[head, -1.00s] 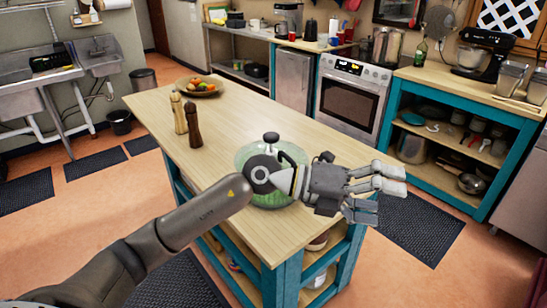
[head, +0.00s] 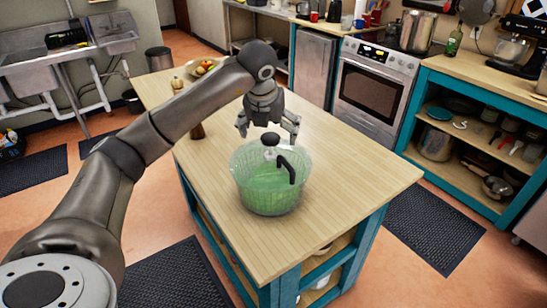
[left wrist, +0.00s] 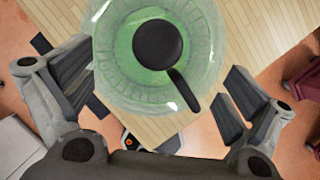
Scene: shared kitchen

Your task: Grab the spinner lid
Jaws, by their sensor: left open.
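The salad spinner (head: 266,190) is a clear bowl with green inside, standing on the wooden island top. Its clear spinner lid (head: 250,153) is on top, with a black knob (head: 270,139) and a black curved handle. My left gripper (head: 268,130) points down just above and behind the knob in the head view, its fingers spread apart and empty. In the left wrist view, the lid (left wrist: 112,50) and round black knob (left wrist: 158,44) lie ahead, between and beyond the open fingers (left wrist: 155,95). No contact shows. My right gripper is in neither view.
The wooden island top (head: 350,170) is clear right of the spinner. Behind my left arm are a fruit bowl (head: 205,66), a pale mill (head: 177,84) and a partly hidden dark mill (head: 197,131). An oven (head: 375,88) stands beyond.

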